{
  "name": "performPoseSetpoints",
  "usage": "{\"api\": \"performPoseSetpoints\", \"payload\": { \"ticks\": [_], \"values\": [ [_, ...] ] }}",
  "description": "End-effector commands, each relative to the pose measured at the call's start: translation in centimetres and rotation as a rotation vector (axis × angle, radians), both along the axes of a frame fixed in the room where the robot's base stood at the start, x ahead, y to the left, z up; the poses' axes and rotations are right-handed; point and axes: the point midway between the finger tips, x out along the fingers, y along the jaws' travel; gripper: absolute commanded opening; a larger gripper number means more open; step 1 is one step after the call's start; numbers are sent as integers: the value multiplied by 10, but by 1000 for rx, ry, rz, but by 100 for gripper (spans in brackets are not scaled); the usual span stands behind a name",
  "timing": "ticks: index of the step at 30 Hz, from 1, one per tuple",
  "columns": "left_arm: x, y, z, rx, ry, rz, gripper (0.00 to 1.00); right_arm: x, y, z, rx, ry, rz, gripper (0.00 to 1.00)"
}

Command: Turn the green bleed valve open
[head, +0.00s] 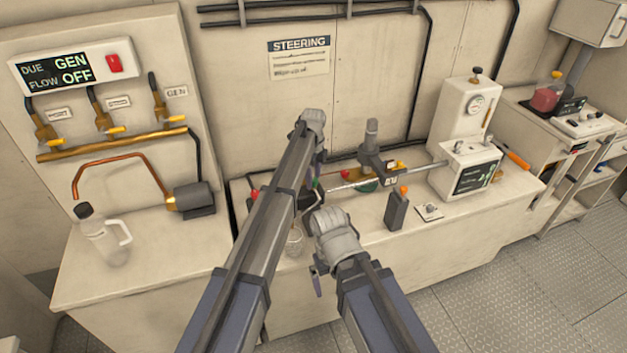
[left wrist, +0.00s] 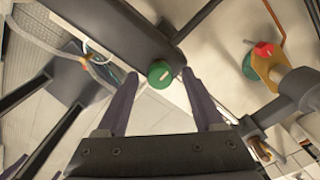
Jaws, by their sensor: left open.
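The green bleed valve (left wrist: 160,73) shows in the left wrist view as a small round knob with a pale slot mark, on the end of a dark grey cylinder. My left gripper (left wrist: 160,79) is open, with one dark finger on each side of the knob. No clear contact shows between fingers and knob. In the head view a small bit of green (head: 316,184) shows beside my left forearm, which hides most of this spot and the left gripper. My right gripper (head: 317,277) shows only partly, low in front of the bench, and its jaws cannot be made out.
A red knob (left wrist: 264,48) on a brass bracket is near the left gripper. On the bench (head: 480,208) are a steel rod (head: 405,172), a dark radio-like box (head: 396,209) and a clear jar (head: 295,240). A white jug (head: 104,240) stands at the left.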

Motion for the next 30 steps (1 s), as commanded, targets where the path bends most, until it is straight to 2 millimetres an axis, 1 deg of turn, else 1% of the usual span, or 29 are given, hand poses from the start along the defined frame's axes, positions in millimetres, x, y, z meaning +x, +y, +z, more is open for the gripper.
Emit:
{"api": "performPoseSetpoints", "payload": {
  "ticks": [3, 21, 22, 30],
  "values": [
    [0, 0, 1, 0, 0, 0, 69, 0, 0, 1, 0, 0, 0, 100],
    [0, 0, 1, 0, 0, 0, 2, 0, 0, 1, 0, 0, 0, 100],
    [0, 0, 1, 0, 0, 0, 0, 0, 0, 1, 0, 0, 0, 100],
    [0, 0, 1, 0, 0, 5, 0, 0, 0, 1, 0, 0, 0, 100]
  ]
}}
